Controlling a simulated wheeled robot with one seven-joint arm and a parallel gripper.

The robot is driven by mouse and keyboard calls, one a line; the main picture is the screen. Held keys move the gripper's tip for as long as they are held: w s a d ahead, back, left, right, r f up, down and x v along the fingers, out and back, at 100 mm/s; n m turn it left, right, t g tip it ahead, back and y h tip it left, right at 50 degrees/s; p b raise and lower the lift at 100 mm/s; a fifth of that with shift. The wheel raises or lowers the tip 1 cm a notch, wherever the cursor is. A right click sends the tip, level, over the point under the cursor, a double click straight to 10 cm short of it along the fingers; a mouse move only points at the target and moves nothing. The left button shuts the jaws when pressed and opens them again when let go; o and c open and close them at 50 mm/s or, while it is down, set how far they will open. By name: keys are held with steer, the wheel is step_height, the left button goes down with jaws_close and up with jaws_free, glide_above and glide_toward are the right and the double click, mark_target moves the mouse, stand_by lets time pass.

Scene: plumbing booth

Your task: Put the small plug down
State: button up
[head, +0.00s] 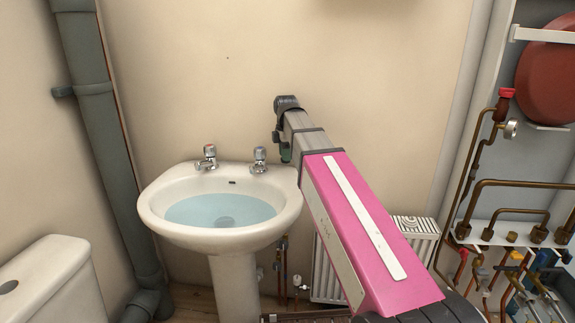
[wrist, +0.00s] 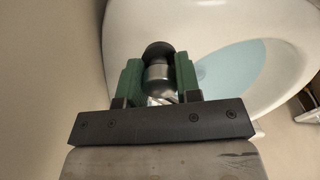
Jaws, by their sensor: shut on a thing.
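My gripper (wrist: 158,66) is shut on the small plug (wrist: 157,50), which sits between the two green fingers in the wrist view. The plug shows a dark round end and a grey metallic body. In the head view my gripper (head: 285,152) hangs by the wall at the basin's back right corner, close to the right tap (head: 259,160). The plug cannot be made out there. Some shiny metal shows behind the plug between the fingers; I cannot tell what it is. Whether the plug touches anything below is hidden.
The white basin (head: 153,212) holds bluish water (head: 190,211). The left tap (head: 206,158) stands on its back rim. A grey waste pipe (head: 100,130) and a toilet cistern (head: 60,270) are at left. A radiator (head: 330,265) and copper pipes (head: 525,185) are at right.

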mark_target(288, 173)
steer(key=shift+w+d+f, duration=0.35)
steer(key=shift+w+f, duration=0.05)
steer(key=shift+w, duration=0.2)
steer(key=shift+f, duration=2)
steer(key=shift+f, duration=0.1)
steer(key=o, duration=1)
step_height(288, 173, up, 12)
steer(key=shift+s+r, duration=0.1)
